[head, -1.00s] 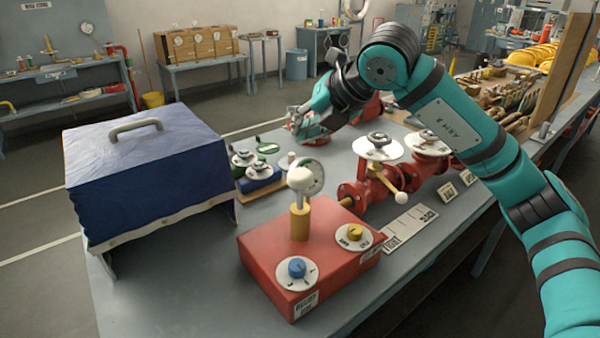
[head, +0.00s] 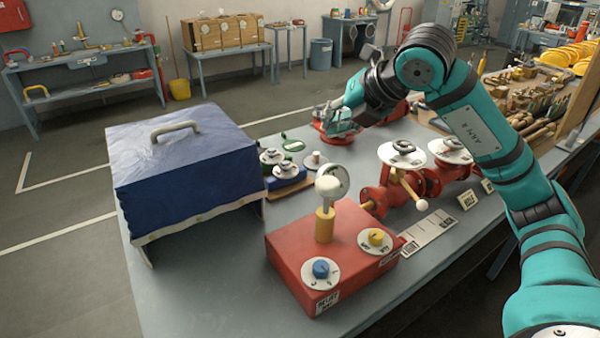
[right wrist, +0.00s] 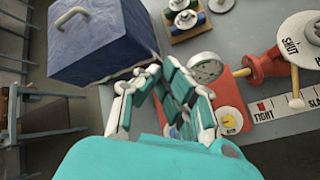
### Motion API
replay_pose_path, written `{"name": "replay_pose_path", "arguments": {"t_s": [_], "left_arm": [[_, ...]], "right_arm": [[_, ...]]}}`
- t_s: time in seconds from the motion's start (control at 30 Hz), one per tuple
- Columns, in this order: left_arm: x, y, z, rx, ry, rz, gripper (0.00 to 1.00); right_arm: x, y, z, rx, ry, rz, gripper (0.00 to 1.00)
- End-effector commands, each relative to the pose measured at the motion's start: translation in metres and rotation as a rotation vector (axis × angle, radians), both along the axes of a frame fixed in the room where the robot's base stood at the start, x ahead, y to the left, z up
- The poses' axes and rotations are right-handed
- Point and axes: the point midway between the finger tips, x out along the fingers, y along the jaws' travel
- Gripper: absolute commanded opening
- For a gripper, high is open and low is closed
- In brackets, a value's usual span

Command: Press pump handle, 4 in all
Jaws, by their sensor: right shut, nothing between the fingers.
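The pump handle (head: 328,187) is a white rounded knob on a grey rod, standing upright in a yellow cylinder (head: 325,226) on a red box (head: 345,257). The box also carries a blue dial (head: 320,269) and a yellow dial (head: 376,237). My right gripper (head: 338,120) is shut and empty, above the table behind the pump and apart from its knob. In the right wrist view its fingers (right wrist: 170,85) cover part of the red box, and I cannot make out the knob there. My left gripper is not in view.
A blue covered case (head: 185,170) stands left of the pump. A round gauge (head: 339,180) is just behind the knob. Red valves with white discs (head: 402,154) stand to the right. The front left of the table is bare.

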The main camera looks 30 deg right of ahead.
Motion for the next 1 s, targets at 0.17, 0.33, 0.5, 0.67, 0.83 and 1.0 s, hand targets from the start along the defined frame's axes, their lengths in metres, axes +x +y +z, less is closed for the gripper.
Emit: {"name": "replay_pose_path", "arguments": {"t_s": [0.17, 0.33, 0.5, 0.67, 0.83, 1.0], "left_arm": [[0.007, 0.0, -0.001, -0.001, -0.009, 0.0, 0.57], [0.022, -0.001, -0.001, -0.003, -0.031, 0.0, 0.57], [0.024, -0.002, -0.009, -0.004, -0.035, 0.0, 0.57], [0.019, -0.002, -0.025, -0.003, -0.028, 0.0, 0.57], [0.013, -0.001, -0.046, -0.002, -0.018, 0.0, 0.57], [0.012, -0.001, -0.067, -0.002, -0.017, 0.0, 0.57]], "right_arm": [[0.0, 0.0, -0.001, 0.0, 0.0, 0.0, 0.0], [0.0, 0.0, -0.002, 0.001, -0.001, 0.001, 0.0], [0.0, 0.0, -0.012, 0.001, 0.0, 0.001, 0.0], [0.0, 0.0, -0.03, 0.0, 0.001, 0.001, 0.0], [0.0, 0.0, -0.055, 0.001, -0.001, 0.001, 0.0], [0.0, 0.0, -0.079, 0.001, -0.001, 0.001, 0.0]]}}
